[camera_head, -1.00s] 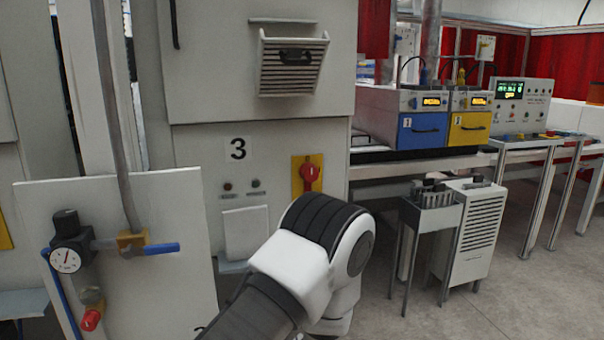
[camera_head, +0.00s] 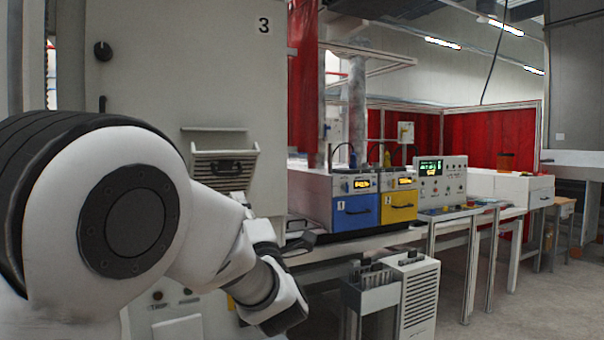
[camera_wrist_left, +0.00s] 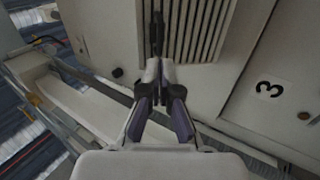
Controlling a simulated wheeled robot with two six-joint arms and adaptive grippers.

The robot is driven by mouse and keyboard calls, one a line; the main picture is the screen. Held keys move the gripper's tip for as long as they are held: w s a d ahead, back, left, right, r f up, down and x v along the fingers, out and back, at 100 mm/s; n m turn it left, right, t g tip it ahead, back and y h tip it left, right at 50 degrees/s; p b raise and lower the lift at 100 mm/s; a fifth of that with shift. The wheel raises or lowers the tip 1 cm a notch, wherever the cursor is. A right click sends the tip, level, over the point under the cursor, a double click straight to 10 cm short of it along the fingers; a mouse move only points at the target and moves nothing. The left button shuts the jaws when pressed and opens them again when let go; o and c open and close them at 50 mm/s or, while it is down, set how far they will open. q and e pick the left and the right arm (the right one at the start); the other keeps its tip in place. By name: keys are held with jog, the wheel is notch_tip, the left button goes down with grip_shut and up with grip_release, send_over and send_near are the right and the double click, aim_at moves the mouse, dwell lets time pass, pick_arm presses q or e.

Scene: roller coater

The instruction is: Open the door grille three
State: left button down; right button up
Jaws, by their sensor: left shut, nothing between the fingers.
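The grille (camera_head: 225,168) of cabinet three is a slatted white front with a dark handle (camera_head: 228,167), on the cabinet's face in the head view. In the head view the left gripper (camera_head: 298,242) shows partly beyond my large white arm link. My right gripper is not in view.
The cabinet (camera_head: 215,80) bears a label 3 (camera_head: 264,25). Right of it stand a blue-fronted unit (camera_head: 355,212), a yellow-fronted unit (camera_head: 399,206) and a control panel (camera_head: 440,182). A grey rack (camera_head: 370,290) and a white vented box (camera_head: 417,295) stand below. Floor is free at right.

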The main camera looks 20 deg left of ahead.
aim_at(229, 173)
pick_arm(q)
jog(key=p+x, duration=0.2)
jog(key=x, duration=0.3)
jog(key=shift+r, duration=0.2)
jog(key=shift+w+a+p, duration=0.3)
jog(key=shift+w+a, duration=0.05)
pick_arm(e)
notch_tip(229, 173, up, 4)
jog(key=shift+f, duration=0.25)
pick_arm(q)
jog(key=shift+r, duration=0.1)
jog(key=shift+w+a+r+b, duration=0.1)
jog(key=shift+w+b, duration=0.05)
jog(key=shift+b, duration=0.55)
jog(key=shift+w+a+r, duration=0.1)
jog(key=shift+r, duration=0.4)
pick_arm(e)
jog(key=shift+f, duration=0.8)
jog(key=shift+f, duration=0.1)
